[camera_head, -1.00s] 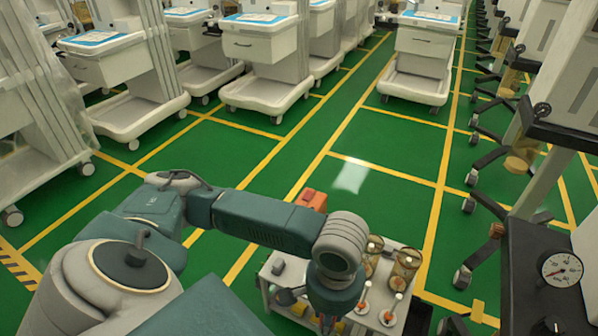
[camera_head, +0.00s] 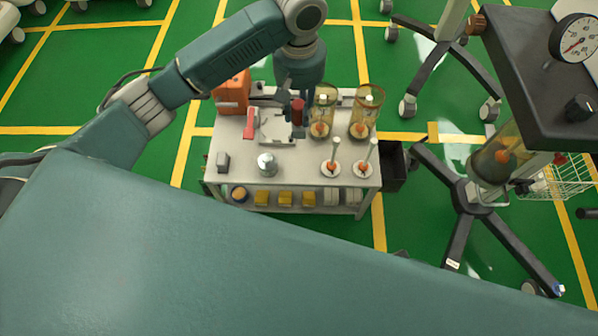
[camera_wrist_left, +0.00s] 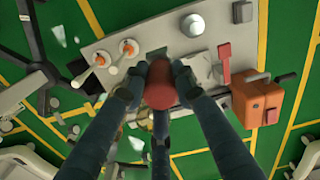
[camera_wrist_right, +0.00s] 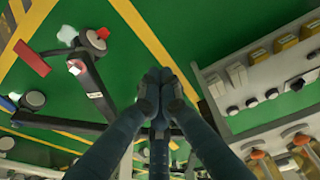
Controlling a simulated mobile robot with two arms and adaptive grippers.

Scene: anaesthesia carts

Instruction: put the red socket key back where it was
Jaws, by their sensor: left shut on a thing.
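My left gripper (camera_head: 296,101) is shut on a red cylinder, seemingly the red socket key (camera_head: 298,112). It holds the key over the white cart (camera_head: 230,182), near a pale square tray (camera_head: 276,129). In the left wrist view the key (camera_wrist_left: 160,86) sits between the fingers and shows nearly end-on, so its far end is hidden. A second red, flat-headed piece (camera_head: 249,122) lies on the cart left of the tray; it also shows in the left wrist view (camera_wrist_left: 225,60). My right gripper (camera_wrist_right: 160,88) has its fingers together, empty, beside the cart.
An orange box (camera_head: 232,92) stands at the cart's back left. Two amber cylinders (camera_head: 323,112) stand at the back right, with two white-stemmed pieces (camera_head: 332,160) before them. A silver knob-like piece (camera_head: 267,164) and small grey block (camera_head: 223,162) are in front. A wheeled stand (camera_head: 473,195) is at right.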

